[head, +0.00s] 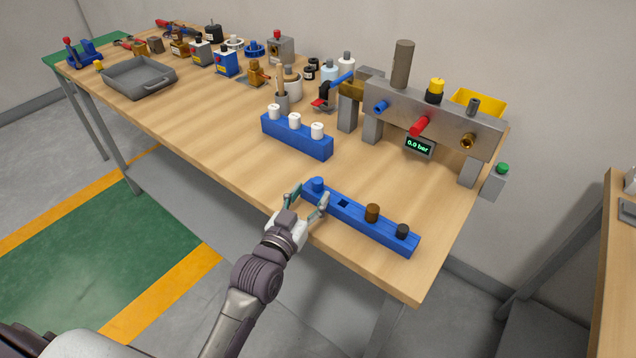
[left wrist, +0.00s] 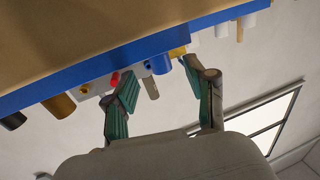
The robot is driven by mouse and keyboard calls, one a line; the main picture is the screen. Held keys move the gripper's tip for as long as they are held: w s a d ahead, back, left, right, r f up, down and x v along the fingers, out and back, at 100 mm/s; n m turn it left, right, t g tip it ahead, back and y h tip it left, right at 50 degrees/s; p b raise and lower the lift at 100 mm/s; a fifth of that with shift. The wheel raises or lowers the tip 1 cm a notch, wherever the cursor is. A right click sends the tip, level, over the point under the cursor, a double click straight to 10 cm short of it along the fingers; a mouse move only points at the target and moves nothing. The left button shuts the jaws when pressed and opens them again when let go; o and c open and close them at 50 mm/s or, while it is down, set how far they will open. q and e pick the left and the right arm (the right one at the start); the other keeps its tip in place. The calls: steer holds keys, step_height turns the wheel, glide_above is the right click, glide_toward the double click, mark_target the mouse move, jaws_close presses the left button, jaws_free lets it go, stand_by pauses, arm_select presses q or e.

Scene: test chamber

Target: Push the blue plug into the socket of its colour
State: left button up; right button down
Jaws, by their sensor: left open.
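The blue plug (head: 318,185) stands upright at the left end of a blue rack (head: 388,234) near the table's front edge. In the left wrist view the blue plug (left wrist: 161,64) appears beyond the gap between my fingers. My left gripper (head: 307,199) is open and empty, with its fingers just in front of the plug and apart from it. The blue socket (head: 380,107) points outward from the left part of a raised grey block (head: 440,124). My right gripper is in neither view.
The rack also holds a brown plug (head: 372,212) and a black plug (head: 403,231), with an empty square hole between blue and brown. A second blue rack (head: 297,141) with white-topped pieces stands behind. A red fitting (head: 420,126) and a brass fitting (head: 467,141) sit right of the blue socket.

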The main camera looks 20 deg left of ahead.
mark_target(315, 186)
arm_select(q)
steer(key=w, duration=0.2)
steer(key=w+p, duration=0.1)
steer(key=w, duration=0.1)
steer(key=shift+w+d, duration=0.2)
steer(key=shift+w, duration=0.15)
steer(key=shift+s+r, duration=0.1)
steer(key=shift+c, duration=0.2)
jaws_close()
